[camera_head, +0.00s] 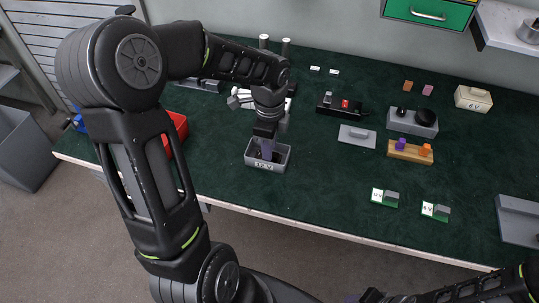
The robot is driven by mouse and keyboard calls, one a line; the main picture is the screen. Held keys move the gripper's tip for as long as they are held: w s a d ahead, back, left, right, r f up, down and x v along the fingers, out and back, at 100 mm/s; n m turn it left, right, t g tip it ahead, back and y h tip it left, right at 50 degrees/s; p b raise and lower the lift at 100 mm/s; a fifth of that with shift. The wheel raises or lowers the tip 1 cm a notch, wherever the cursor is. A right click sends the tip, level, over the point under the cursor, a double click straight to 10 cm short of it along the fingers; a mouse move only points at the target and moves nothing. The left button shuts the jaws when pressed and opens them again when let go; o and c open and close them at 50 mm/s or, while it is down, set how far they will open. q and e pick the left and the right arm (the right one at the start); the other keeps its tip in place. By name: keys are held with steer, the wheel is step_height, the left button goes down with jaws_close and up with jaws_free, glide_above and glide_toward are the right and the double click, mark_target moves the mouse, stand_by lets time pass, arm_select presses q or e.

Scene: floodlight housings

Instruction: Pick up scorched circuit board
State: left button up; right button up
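Two small green boards with white labels and grey blocks lie on the green mat at the lower right: one on the left (384,198) and one on the right (435,211). I cannot make out scorch marks on either. My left gripper (267,151) points down into a small grey open box (267,166) with a label on its front, well left of the boards. Its fingertips look purplish and are too small to tell open from shut. Whether anything is between them or in the box is hidden. My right arm shows at the bottom right; its fingertips are not clearly seen.
A wooden block with purple and orange pieces (411,152), a grey lid (357,136), a grey box with black knobs (412,122) and a beige box (473,98) stand behind the boards. A grey tray (518,221) is at the right edge. The mat (318,205) left of the boards is clear.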

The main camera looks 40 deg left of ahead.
arm_select(q)
step_height(320, 180, down, 2)
steer(key=shift+c, duration=0.6)
jaws_close()
